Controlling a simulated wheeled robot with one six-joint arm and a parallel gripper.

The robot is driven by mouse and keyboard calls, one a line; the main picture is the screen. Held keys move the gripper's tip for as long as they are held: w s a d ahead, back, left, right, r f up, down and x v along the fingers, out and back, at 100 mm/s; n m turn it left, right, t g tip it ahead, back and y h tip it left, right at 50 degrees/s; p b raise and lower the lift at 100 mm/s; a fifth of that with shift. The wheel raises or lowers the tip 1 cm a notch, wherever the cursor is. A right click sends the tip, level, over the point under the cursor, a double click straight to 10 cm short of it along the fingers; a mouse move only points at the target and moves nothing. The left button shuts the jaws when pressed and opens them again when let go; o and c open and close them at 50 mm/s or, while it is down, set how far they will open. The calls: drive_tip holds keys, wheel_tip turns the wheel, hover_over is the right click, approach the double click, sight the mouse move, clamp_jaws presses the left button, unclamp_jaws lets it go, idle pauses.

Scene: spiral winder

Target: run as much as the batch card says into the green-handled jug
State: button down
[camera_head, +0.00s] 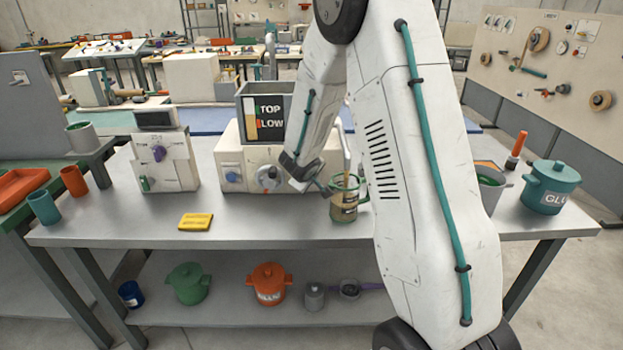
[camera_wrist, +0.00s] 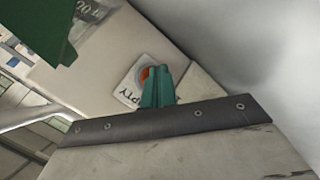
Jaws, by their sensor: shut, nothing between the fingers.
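The jug (camera_head: 344,205) stands on the bench with a green rim and handle. A brown stream (camera_head: 347,158) falls into it from above, and brown liquid shows inside. The cream dispenser (camera_head: 232,160) stands left of the jug, with a blue knob (camera_head: 232,177) and a round dial (camera_head: 268,178) on its front. Above it, a level board (camera_head: 270,118) reads "TOP" and "LOW". My gripper (camera_wrist: 158,88) is shut and empty, in front of an orange part (camera_wrist: 146,74) beside a label ending "PTY". My arm hides part of the bench. I cannot identify a batch card.
A second machine (camera_head: 160,165) with a purple knob stands at the left. A yellow block (camera_head: 195,221) lies at the bench front. A teal glue pot (camera_head: 551,185) stands at the right. Lidded pots sit on the shelf below. The bench front between block and jug is clear.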

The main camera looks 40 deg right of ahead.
drive_tip(key=shift+s, duration=0.1)
idle(0.5)
drive_tip(key=shift+s+a, duration=0.45)
drive_tip(key=shift+s, duration=0.15)
drive_tip(key=shift+s+a, duration=0.75)
drive_tip(key=shift+s, duration=0.3)
drive_tip(key=shift+s+a, duration=0.7)
drive_tip(key=shift+s, duration=0.3)
idle(1.0)
drive_tip(key=s+a, duration=0.2)
drive_tip(key=s, duration=0.1)
drive_tip(key=shift+s, duration=0.1)
drive_tip(key=shift+w+d, duration=0.8)
drive_tip(key=shift+w, duration=0.45)
drive_tip(key=shift+w+d, duration=0.85)
drive_tip(key=shift+w, duration=0.35)
drive_tip(key=shift+w+d, duration=0.8)
drive_tip(key=shift+w, duration=0.45)
